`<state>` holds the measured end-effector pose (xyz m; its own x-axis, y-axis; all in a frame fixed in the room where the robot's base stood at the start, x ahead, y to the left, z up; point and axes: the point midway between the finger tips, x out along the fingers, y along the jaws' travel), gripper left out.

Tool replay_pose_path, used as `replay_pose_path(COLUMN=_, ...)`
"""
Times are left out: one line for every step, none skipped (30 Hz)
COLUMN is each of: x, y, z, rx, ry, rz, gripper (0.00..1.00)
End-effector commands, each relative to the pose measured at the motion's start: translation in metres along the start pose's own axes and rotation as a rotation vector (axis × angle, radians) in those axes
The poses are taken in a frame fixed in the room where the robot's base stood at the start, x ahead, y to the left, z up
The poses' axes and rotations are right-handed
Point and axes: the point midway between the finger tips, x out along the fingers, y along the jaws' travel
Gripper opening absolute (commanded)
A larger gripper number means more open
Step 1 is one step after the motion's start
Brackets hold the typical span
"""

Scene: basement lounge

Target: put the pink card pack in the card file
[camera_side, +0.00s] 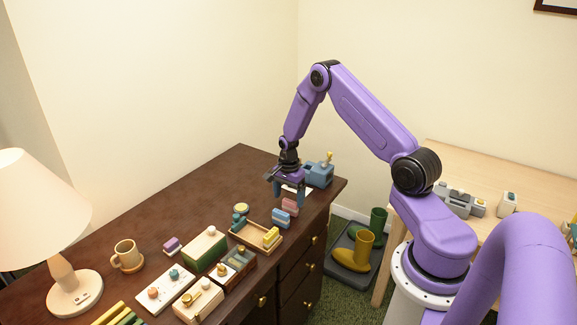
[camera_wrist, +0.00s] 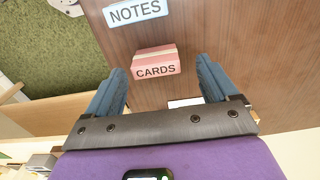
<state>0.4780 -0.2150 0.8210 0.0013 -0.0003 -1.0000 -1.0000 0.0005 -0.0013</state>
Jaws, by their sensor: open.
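The pink card pack (camera_side: 291,206), marked CARDS, lies on the dark wooden desk near its front edge. In the wrist view the pack (camera_wrist: 155,68) shows between and just beyond my two blue fingertips. My gripper (camera_side: 288,196) is open and empty, pointing down above the desk close to the pack. I see no gap closed between finger and pack. No thing in view is clearly labelled as the card file; a blue box (camera_side: 319,174) stands at the desk's far right end, partly behind my gripper.
A blue pack marked NOTES (camera_side: 281,218) lies next to the pink one. A wooden tray (camera_side: 241,236) holds small items. A green box with a pale lid (camera_side: 205,249), a mug (camera_side: 127,256) and a lamp (camera_side: 62,278) stand farther left. The desk's back strip is clear.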

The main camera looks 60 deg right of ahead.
Motion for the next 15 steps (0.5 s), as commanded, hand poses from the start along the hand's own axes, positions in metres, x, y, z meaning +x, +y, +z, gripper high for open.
replay_pose_path(x=-0.012, y=-0.003, z=0.0, rx=0.0, ry=0.001, rz=-0.004, gripper=0.87)
replay_pose_path(x=-0.018, y=-0.002, z=0.0, rx=0.001, ry=0.001, rz=-0.003, gripper=0.87)
replay_pose_path(x=-0.025, y=-0.002, z=0.0, rx=0.001, ry=0.001, rz=-0.002, gripper=0.87)
replay_pose_path(x=-0.031, y=-0.002, z=0.0, rx=0.0, ry=0.001, rz=-0.003, gripper=0.87)
replay_pose_path(x=-0.036, y=-0.002, z=0.0, rx=0.0, ry=0.001, rz=-0.003, gripper=0.87)
replay_pose_path(x=-0.044, y=-0.002, z=0.0, rx=0.001, ry=0.001, rz=-0.002, gripper=0.87)
replay_pose_path(x=-0.05, y=-0.002, z=0.0, rx=0.001, ry=0.001, rz=-0.004, gripper=0.87)
replay_pose_path(x=-0.056, y=-0.002, z=0.0, rx=0.0, ry=0.001, rz=-0.003, gripper=0.87)
replay_pose_path(x=-0.064, y=-0.003, z=0.0, rx=-0.001, ry=0.001, rz=-0.004, gripper=0.87)
replay_pose_path(x=-0.07, y=-0.002, z=0.0, rx=0.0, ry=0.001, rz=-0.004, gripper=0.87)
replay_pose_path(x=-0.076, y=-0.002, z=0.0, rx=0.0, ry=0.001, rz=-0.003, gripper=0.87)
replay_pose_path(x=-0.083, y=-0.002, z=0.0, rx=0.0, ry=0.001, rz=-0.003, gripper=0.87)
replay_pose_path(x=-0.088, y=-0.002, z=0.0, rx=-0.001, ry=0.001, rz=-0.002, gripper=0.87)
replay_pose_path(x=-0.094, y=-0.003, z=0.0, rx=-0.001, ry=0.001, rz=-0.003, gripper=0.87)
replay_pose_path(x=-0.1, y=-0.002, z=0.0, rx=0.0, ry=0.001, rz=-0.002, gripper=0.87)
